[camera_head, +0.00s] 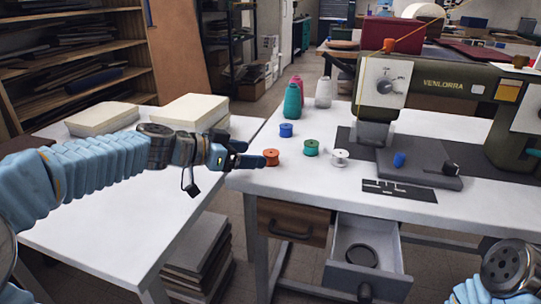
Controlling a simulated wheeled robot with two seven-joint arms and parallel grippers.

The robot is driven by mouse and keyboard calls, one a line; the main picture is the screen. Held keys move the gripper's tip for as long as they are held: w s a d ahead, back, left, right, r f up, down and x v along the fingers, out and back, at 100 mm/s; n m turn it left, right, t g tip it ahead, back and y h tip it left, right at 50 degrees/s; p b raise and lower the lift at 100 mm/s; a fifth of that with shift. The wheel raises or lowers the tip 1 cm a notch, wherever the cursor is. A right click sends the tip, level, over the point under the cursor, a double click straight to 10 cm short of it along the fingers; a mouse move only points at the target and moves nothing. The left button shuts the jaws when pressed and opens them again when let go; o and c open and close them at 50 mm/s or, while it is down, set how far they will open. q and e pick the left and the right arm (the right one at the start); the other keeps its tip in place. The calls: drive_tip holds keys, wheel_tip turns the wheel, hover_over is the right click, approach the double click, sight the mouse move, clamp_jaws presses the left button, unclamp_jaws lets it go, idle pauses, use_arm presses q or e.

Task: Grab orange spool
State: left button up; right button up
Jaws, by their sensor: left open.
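The orange spool (271,157) stands on the white sewing table near its left edge. My left gripper (247,155) is open just left of the spool, its dark fingers pointing right towards it. The fingertips are close to the spool, with no clear contact visible. A blue spool (286,130), a green spool (311,148) and a white spool (340,158) stand behind and to the right of it. Part of my right arm shows at the lower right; its gripper is outside the picture.
A green sewing machine (440,82) stands at the right, with another orange spool (389,45) on top. Thread cones (292,101) stand behind the spools. An open drawer (392,284) juts out below the tabletop. The left table (95,215) is mostly bare in front.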

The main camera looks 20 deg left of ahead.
sight(269, 153)
use_arm(q)
drive_tip(key=x, duration=0.1)
drive_tip(key=p+x, duration=0.1)
drive_tip(key=x, duration=0.3)
drive_tip(key=shift+w+r+p, duration=0.25)
drive_tip(key=shift+w+p, duration=0.05)
drive_tip(key=shift+w, duration=0.05)
drive_tip(key=shift+w+d+f, duration=0.2)
drive_tip(key=shift+w, duration=0.05)
drive_tip(key=shift+c, duration=0.3)
drive_tip(key=c, duration=1.1)
